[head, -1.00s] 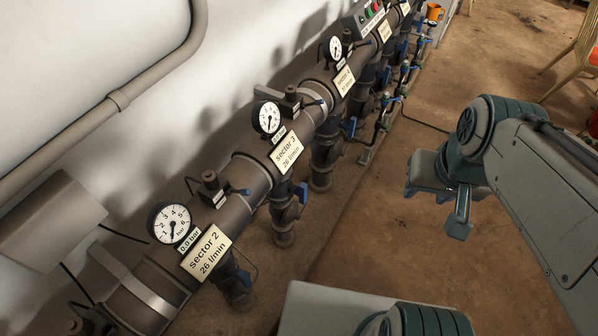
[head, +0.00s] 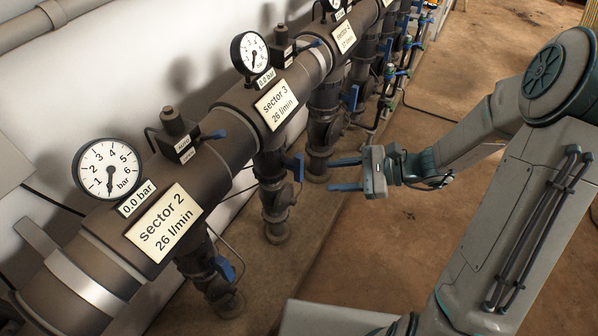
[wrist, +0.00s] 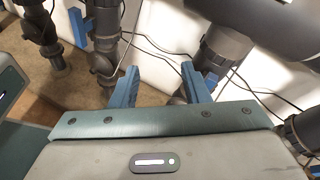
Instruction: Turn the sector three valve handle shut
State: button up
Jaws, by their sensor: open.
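The sector 3 label (head: 281,104) is on the grey pipe, and below it a branch carries a blue valve handle (head: 299,167), standing roughly upright. My gripper (head: 332,174) is open and empty to the right of this handle in the head view. Its two blue fingers point left toward the handle, with a visible gap between them and it. The wrist view shows the spread fingers (wrist: 162,82) with nothing gripped between them. Several blue handles and branch pipes lie beyond them there; I cannot tell which handle is sector three's.
The sector 2 branch with its blue handle (head: 225,268) is at the lower left. The sector 4 branch with its blue handle (head: 353,97) stands behind my gripper. A gauge (head: 250,53) rises above the sector 3 pipe. The brown floor (head: 430,130) to the right is mostly clear.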

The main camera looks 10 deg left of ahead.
aim_at(302, 162)
jog(key=w+d+f+m+t+y+b, duration=0.1)
jog(key=w+f+m+t+y+b, duration=0.2)
jog(key=w+f+m+t+b, duration=0.45)
jog(key=shift+g, duration=0.75)
jog(key=w+a+f, duration=0.1)
jog(key=a, duration=0.3)
jog(key=w+a+f, duration=0.1)
jog(key=w+a, duration=0.1)
jog(key=a, duration=0.2)
jog(key=w+a+f, duration=0.1)
jog(key=a, duration=0.3)
jog(key=shift+w+a+f, duration=0.1)
jog(key=shift+w+a, duration=0.15)
jog(key=shift+w, duration=0.05)
grip_shut()
